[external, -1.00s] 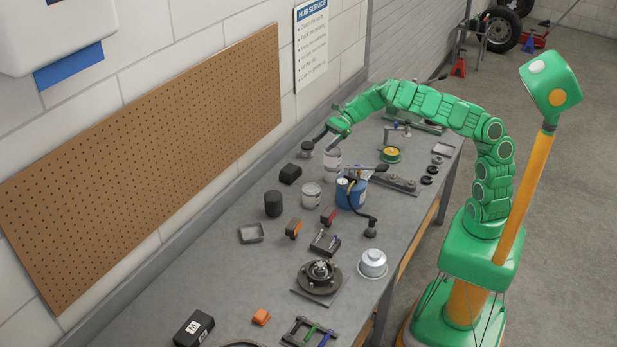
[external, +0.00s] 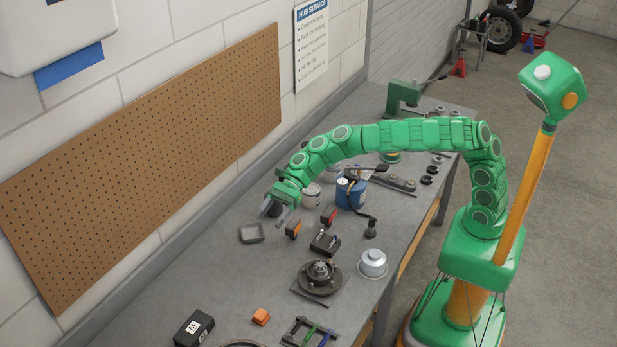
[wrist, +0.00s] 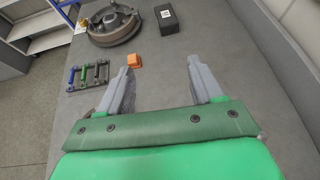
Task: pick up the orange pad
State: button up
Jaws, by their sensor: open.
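My gripper (external: 272,217) is open and empty above the bench, its two fingers spread and angled down. In the external view a small orange and dark pad-like piece (external: 293,229) stands just to the right of the fingers; I cannot see it in the wrist view. A second orange thing, a small orange block (external: 261,316), lies nearer the bench's front in the external view. It also shows in the wrist view (wrist: 134,60), beyond the fingers. I cannot tell for sure which of the two is the orange pad.
A red and dark piece (external: 328,217), a black tray with tools (external: 325,242) and a hub on a plate (external: 320,272) stand to the right. A shallow grey tray (external: 251,233) is left of the gripper. A black box (external: 193,328) is at the front; bare bench lies between.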

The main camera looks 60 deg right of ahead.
jog(key=s+a+r+g, duration=0.1)
jog(key=s+a, duration=0.8)
jog(key=a, duration=0.5)
send_near(262, 311)
jog(key=shift+a+f+n+y, duration=0.3)
jog(key=shift+a+f+n, duration=0.1)
jog(key=shift+a+f, duration=0.35)
jog(key=shift+x, duration=3.85)
jog(key=shift+s+r, duration=0.1)
jog(key=shift+r, duration=0.1)
jog(key=c, duration=0.9)
